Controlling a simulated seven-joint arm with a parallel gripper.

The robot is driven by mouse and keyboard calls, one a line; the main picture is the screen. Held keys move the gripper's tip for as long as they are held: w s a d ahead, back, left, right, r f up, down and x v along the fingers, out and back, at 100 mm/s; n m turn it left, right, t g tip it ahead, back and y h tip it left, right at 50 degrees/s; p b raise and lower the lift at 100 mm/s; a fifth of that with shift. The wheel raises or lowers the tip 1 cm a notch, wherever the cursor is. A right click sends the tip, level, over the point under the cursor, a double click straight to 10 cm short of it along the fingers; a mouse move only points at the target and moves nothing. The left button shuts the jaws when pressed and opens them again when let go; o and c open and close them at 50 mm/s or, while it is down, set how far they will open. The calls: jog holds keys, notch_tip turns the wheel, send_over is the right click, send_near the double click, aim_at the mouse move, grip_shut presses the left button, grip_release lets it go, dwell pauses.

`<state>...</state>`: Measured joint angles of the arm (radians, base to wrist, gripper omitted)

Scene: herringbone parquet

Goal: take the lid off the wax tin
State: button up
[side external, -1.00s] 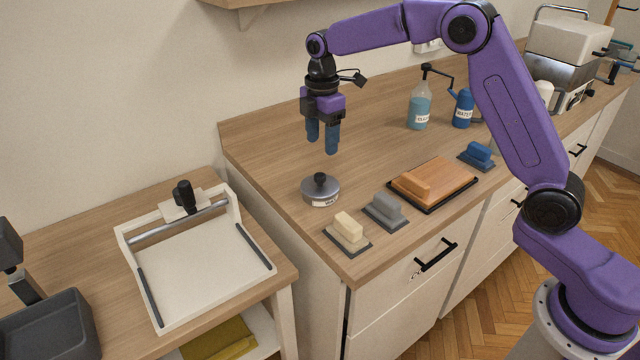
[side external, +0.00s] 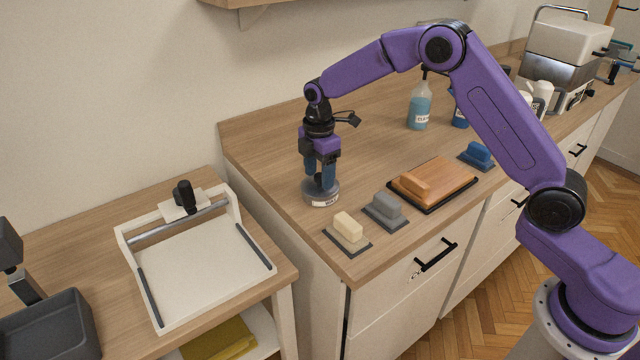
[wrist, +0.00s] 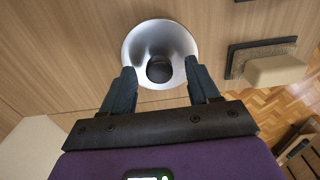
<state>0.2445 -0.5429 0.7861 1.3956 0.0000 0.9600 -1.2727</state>
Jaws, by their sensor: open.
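The wax tin (side external: 322,200) is a round, low grey tin with a white label, standing on the wooden counter near its left end. Its metallic lid (wrist: 157,40) has a dark round knob (wrist: 159,69) in the middle, seen in the wrist view. My gripper (side external: 321,185) is directly above the tin, pointing down, with its blue fingers at the height of the knob. In the wrist view the fingers (wrist: 161,82) are apart, one on each side of the knob, with gaps showing. The lid sits on the tin. The fingers partly hide the knob in the side view.
A cream block (side external: 348,229), a grey block (side external: 385,210) and an orange block on a board (side external: 433,184) lie right of the tin. A blue block (side external: 477,155) and spray bottle (side external: 419,106) stand farther back. A white framed tray (side external: 200,270) is on the lower left table.

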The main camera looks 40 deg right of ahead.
jog(key=c, duration=1.1)
